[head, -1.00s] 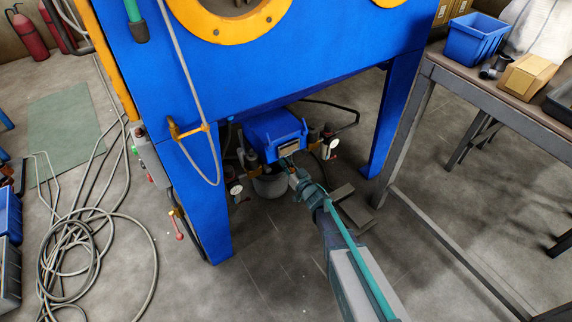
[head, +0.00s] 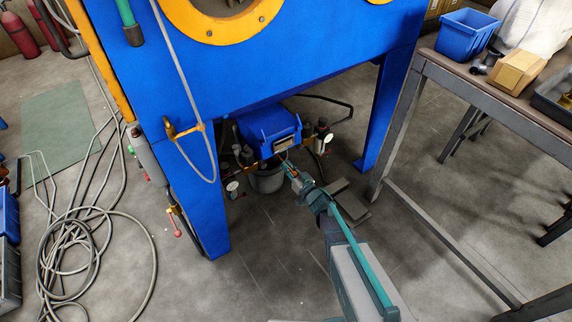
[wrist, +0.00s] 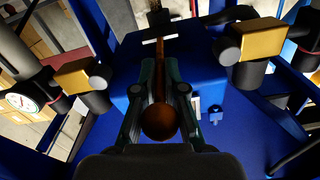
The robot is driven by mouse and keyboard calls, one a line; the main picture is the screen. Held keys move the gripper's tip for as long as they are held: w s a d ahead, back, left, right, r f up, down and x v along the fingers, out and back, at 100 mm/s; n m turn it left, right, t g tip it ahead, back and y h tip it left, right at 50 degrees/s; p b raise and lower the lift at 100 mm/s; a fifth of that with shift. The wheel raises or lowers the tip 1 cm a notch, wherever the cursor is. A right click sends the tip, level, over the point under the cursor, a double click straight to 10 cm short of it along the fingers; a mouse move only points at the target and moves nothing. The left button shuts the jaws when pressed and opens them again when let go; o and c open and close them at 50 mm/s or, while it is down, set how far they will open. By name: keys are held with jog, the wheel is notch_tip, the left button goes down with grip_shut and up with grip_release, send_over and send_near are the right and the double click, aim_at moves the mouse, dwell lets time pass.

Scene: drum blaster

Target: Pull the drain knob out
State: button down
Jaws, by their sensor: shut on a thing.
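My gripper (head: 290,172) reaches under the blue cabinet (head: 240,85), just in front of a small blue box-shaped unit (head: 268,125). In the wrist view my gripper (wrist: 158,78) has its two fingers closed around a brownish rod with a round ball end, which I take to be the drain knob (wrist: 158,122). The ball sits between the fingers, on the near side toward my palm. Fingers partly cover the rod. The knob is too small to make out in the head view.
Gauges and gold-and-black fittings (wrist: 258,45) flank the blue unit on both sides. A grey bucket (head: 266,180) is below. The cabinet's legs stand left and right. A workbench (head: 460,80) is at right, and coiled hose (head: 85,250) lies on the floor at left.

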jog(key=c, duration=1.2)
grip_release()
jog(key=shift+s+d, duration=0.15)
jog(key=shift+c, duration=0.2)
jog(key=v, duration=1.2)
